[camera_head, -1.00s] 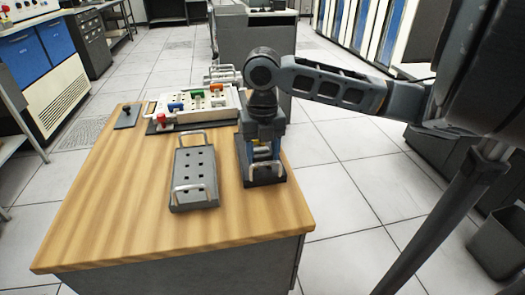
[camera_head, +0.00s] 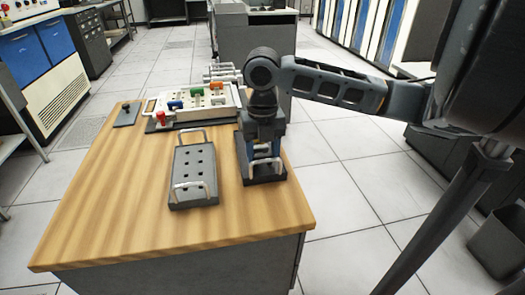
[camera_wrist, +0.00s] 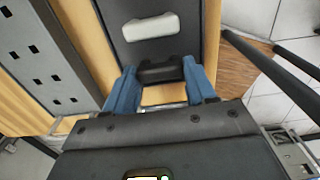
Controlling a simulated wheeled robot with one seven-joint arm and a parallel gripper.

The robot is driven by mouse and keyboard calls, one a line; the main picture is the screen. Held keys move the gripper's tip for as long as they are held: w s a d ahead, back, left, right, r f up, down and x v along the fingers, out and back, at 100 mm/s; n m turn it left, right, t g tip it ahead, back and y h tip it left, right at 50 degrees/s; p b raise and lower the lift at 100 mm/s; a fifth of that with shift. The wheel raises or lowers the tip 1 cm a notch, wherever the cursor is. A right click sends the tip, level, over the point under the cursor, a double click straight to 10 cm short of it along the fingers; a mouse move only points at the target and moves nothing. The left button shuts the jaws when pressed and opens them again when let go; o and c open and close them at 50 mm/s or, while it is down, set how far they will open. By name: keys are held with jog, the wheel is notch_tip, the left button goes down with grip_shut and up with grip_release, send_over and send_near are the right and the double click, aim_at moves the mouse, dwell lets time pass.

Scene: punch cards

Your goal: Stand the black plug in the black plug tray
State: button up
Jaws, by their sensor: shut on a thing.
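My gripper (camera_wrist: 162,82) is shut on the black plug (camera_wrist: 161,69), a dark piece between its two blue fingers in the wrist view. In the head view my gripper (camera_head: 263,155) points down over a dark tray (camera_head: 265,179), and the plug cannot be made out there. The same tray (camera_wrist: 196,45) lies under the fingers in the wrist view, with a pale handle beyond them. The fingers hide the plug's lower end, so I cannot tell whether it is seated in the tray.
A grey tray with rows of holes and two handles (camera_head: 194,168) lies just left. Behind it is a pale board (camera_head: 215,112) with red, blue, green and orange plugs. A small dark plate (camera_head: 127,114) lies at the back left. The wooden tabletop (camera_head: 120,210) is clear at the front left.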

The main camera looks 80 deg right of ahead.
aim_at(263, 155)
jog(key=shift+f+b, duration=0.35)
jog(key=shift+f, duration=0.1)
dwell(0.3)
jog(key=o, duration=1)
jog(key=shift+r, duration=3.9)
